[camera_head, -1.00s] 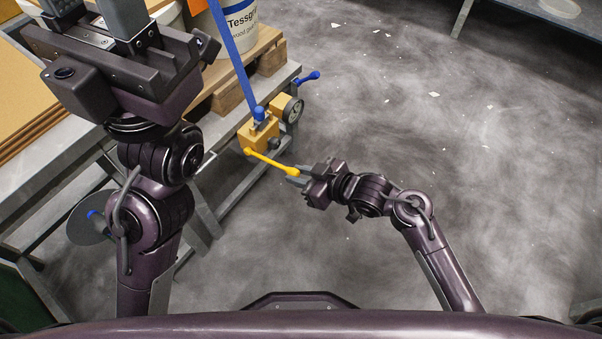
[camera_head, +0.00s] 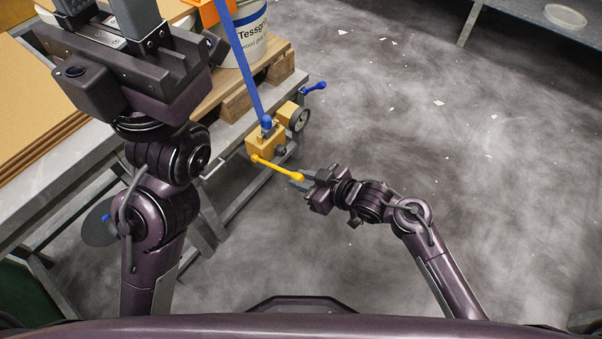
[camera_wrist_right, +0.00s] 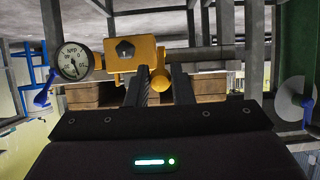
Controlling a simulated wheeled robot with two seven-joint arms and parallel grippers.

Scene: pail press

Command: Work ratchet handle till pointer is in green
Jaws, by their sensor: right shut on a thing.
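The yellow ratchet handle (camera_head: 275,168) sticks out from a yellow ratchet block (camera_head: 262,143) at the bench edge and ends in a round knob. My right gripper (camera_head: 300,181) is shut on the knob end of the handle. In the right wrist view the round knob (camera_wrist_right: 160,81) shows between the two dark fingers. The round dial gauge (camera_wrist_right: 73,61) has a white face beside the block; its pointer and any green zone are too small to read. The gauge is edge-on in the head view (camera_head: 299,119). My left gripper (camera_head: 106,12) is at upper left, its fingers apart and empty.
A blue strap (camera_head: 240,65) runs up from the block past a white pail (camera_head: 248,45) on a wooden pallet (camera_head: 279,66). A blue lever (camera_head: 314,88) sticks out behind the gauge. The bench's grey frame (camera_head: 225,165) is left of my right gripper.

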